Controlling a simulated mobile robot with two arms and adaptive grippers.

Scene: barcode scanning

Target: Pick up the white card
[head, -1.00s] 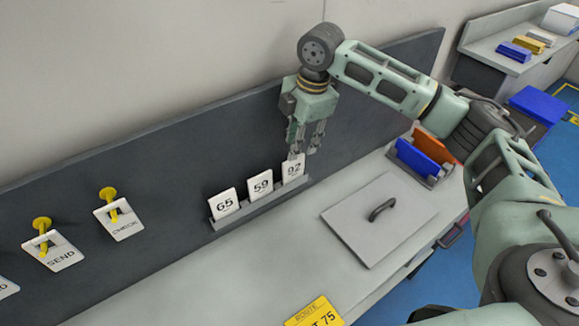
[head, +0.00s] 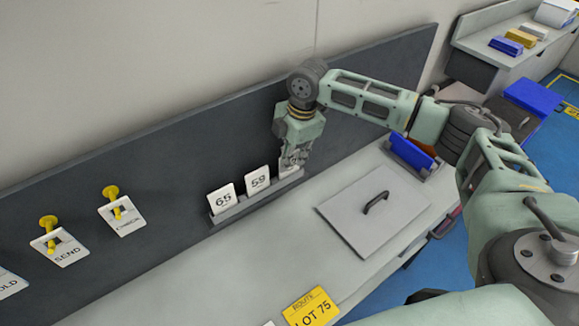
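White cards stand upright in a grey slotted rack (head: 240,211) against the dark back panel. The left card reads 65 (head: 222,199) and the middle one reads 59 (head: 257,180). A third white card (head: 289,161) at the rack's right end is largely hidden by my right gripper (head: 294,164). The gripper points down, with its fingers at this third card's upper part. Whether the fingers are closed on it cannot be told. My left gripper is not in view.
White tags marked SEND (head: 66,252) and CHECK (head: 124,217) hang on yellow pegs. A grey lid with a handle (head: 350,215) lies on the bench. A blue and orange card holder (head: 412,155) stands at right. A yellow LOT 75 sign (head: 311,309) is in front.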

